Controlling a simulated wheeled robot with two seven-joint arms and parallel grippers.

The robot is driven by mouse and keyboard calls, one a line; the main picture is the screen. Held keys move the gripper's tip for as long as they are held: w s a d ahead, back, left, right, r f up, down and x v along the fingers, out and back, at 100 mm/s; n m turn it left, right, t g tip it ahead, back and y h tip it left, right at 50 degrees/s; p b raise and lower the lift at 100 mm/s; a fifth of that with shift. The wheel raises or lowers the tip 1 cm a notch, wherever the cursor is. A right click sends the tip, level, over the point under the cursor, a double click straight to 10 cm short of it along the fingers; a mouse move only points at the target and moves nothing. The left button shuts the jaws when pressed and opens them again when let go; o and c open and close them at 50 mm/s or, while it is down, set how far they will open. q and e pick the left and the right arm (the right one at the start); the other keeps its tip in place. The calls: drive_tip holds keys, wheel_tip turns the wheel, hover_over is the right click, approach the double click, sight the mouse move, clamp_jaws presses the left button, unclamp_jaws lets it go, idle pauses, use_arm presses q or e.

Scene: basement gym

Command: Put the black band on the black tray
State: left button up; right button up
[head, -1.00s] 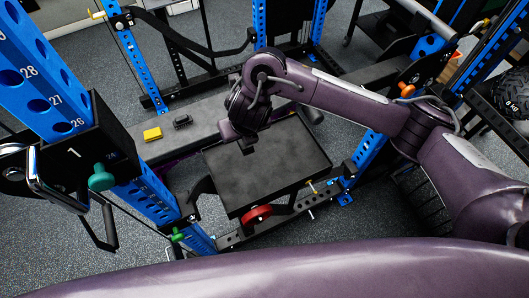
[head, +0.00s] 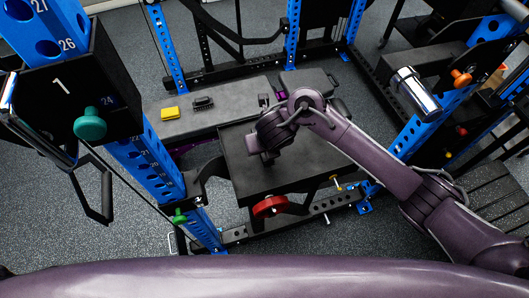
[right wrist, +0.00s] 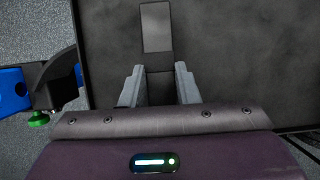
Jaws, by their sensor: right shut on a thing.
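The black tray (head: 312,163) is a wide, flat, dark surface with a thin rim, in the middle of the head view. It fills most of the right wrist view's upper right (right wrist: 240,60). My right gripper (head: 269,158) is over the left part of the tray, pointing down. In the right wrist view its two grey fingers (right wrist: 160,84) are shut on a dark piece, which looks like the black band (right wrist: 160,90). A lighter grey strip shows just beyond the fingertips. I cannot tell whether the band touches the tray. My left gripper is not in view.
A grey bench (head: 236,105) behind the tray carries a yellow block (head: 170,113) and a dark brush-like item (head: 203,103). A blue rack upright (head: 150,165) stands left of the tray. A red disc (head: 270,206) sits at its front edge. The tray's right part is clear.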

wheel_tip(320, 180, down, 3)
drive_tip(key=o, duration=1)
drive_tip(key=p+v, duration=0.2)
drive_tip(key=v, duration=0.3)
drive_tip(key=p+v, duration=0.3)
drive_tip(key=v, duration=0.2)
drive_tip(key=shift+w+r, duration=0.1)
drive_tip(key=shift+r, duration=0.25)
drive_tip(key=shift+p+v, duration=0.8)
drive_tip(key=shift+p, duration=0.2)
drive_tip(key=shift+f, duration=0.1)
